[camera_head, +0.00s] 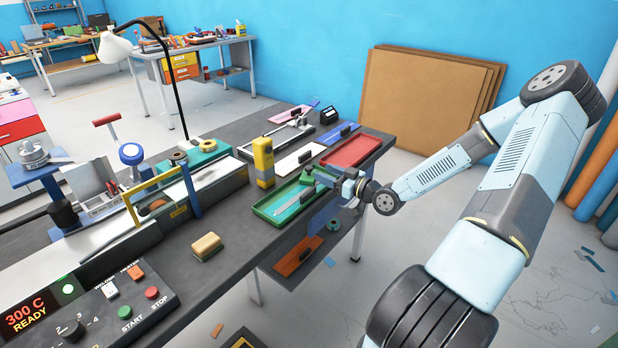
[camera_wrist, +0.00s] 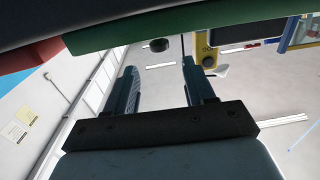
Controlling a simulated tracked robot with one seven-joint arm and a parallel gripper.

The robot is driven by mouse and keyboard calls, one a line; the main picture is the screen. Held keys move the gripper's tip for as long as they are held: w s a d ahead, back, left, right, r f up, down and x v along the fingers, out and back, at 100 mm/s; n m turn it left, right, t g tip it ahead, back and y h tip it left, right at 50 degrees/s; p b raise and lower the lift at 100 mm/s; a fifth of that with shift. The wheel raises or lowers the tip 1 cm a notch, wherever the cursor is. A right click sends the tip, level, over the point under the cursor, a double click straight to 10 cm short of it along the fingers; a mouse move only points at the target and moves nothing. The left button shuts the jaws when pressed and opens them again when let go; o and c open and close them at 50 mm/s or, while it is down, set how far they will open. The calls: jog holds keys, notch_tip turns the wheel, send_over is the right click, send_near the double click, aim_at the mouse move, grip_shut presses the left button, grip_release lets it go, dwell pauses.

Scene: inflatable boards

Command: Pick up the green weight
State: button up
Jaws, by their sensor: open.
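A green edge (camera_wrist: 190,32) crosses the top of that view, with a small dark round thing (camera_wrist: 158,45) just beyond the fingertips.
A red tray (camera_head: 352,150) and a yellow upright device (camera_head: 263,160) stand around the green tray. A sponge-like block (camera_head: 207,246) lies on the grey table (camera_head: 225,270). An orange board (camera_head: 298,256) sits below the table edge. Open floor lies to the right.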

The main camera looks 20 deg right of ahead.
aim_at(312, 169)
jog(key=shift+f+x, duration=0.15)
jog(key=shift+x, duration=1.75)
jog(key=shift+f+x, duration=0.15)
jog(key=shift+x, duration=1.8)
grip_shut()
